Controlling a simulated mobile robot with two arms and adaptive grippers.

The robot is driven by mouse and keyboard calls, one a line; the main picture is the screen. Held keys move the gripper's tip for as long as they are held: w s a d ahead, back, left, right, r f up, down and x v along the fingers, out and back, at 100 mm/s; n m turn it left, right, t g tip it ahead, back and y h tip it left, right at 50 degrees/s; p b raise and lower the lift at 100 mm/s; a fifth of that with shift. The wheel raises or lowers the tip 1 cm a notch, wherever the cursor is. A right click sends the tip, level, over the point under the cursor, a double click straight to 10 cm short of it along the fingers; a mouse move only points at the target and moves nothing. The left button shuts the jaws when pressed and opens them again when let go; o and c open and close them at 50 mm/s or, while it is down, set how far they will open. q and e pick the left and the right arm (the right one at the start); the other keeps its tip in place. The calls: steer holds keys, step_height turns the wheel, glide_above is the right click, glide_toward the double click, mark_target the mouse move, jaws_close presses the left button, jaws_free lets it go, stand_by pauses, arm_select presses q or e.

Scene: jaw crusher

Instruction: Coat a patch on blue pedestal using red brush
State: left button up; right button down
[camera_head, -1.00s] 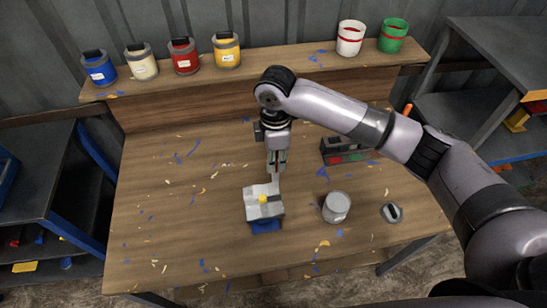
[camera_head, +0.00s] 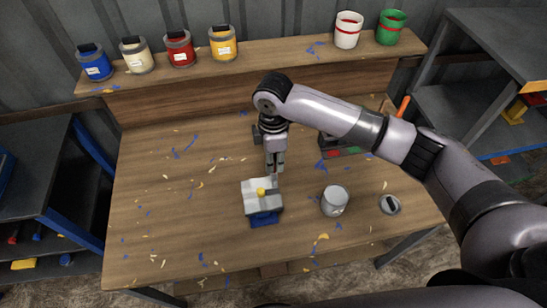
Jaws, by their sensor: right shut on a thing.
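The blue pedestal (camera_head: 264,219) stands on the table near the middle, with a grey and white block (camera_head: 253,201) on top. A small yellow spot (camera_head: 261,191) shows on the block's upper face. My right gripper (camera_head: 274,169) points down just behind the block and is shut on the brush. An open grey can (camera_head: 334,203) stands to the right of the pedestal. My left gripper is out of view.
A lid (camera_head: 389,204) lies right of the can. A dark holder with red and green parts (camera_head: 343,147) stands behind, partly hidden by my arm. Several paint cans line the back shelf (camera_head: 280,53). The table's left half is clear except for paint flecks.

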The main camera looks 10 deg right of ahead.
steer(key=shift+f, duration=0.5)
stand_by(0.3)
steer(key=shift+s+r, duration=0.15)
steer(key=shift+s, duration=0.55)
steer(key=shift+w+f, duration=0.2)
steer(key=shift+w, duration=0.45)
stand_by(1.0)
steer(key=shift+w+r, duration=0.15)
steer(key=shift+r, duration=2.4)
